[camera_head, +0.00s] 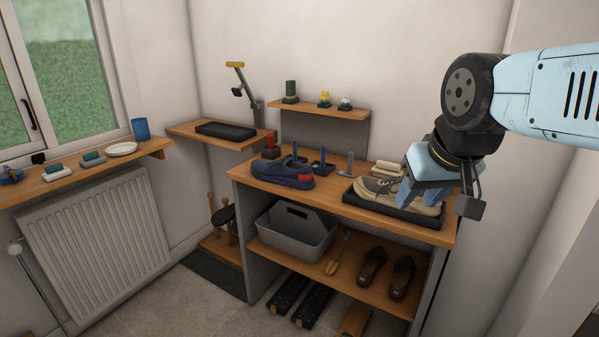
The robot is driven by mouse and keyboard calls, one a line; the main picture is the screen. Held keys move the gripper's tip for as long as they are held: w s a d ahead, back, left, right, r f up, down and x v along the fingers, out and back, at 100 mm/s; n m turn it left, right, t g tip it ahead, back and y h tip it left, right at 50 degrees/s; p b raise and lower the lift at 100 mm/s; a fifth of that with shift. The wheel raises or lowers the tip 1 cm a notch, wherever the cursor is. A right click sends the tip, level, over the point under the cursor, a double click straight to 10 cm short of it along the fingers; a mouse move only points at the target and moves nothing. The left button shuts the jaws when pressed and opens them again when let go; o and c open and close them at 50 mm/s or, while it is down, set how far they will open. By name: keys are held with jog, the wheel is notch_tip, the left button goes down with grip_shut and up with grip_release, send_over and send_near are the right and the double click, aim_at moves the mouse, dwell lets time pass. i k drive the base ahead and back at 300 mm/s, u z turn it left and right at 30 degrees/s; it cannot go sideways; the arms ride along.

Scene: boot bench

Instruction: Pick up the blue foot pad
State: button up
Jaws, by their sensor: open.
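A small dark-blue piece with a flat base and an upright part (320,167) stands on the bench top behind the blue shoe. It looks like the blue foot pad, but it is too small to be sure. The blue shoe (282,173) lies in front of it and partly to its left. My gripper (420,193) is open at the right end of the bench, well to the right of the blue piece. Its light-blue fingers are over or in front of the tan shoe (372,189); I cannot tell whether they touch it. They hide part of the shoe.
The tan shoe sits in a black tray (397,214). A red-topped piece (271,148) and a grey upright piece (346,164) flank the blue one. A small raised shelf (345,113) hangs behind. A grey caddy (291,232) and brown shoes (372,266) are below.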

aim_at(321, 167)
jog(key=u, duration=0.6)
jog(key=k, duration=0.75)
jog(key=u, duration=0.65)
jog(key=i, duration=1.05)
jog(key=z, duration=1)
jog(key=i, duration=0.9)
jog(key=z, duration=0.35)
jog(key=k, duration=0.75)
jog(key=z, duration=0.2)
jog(key=i, duration=0.55)
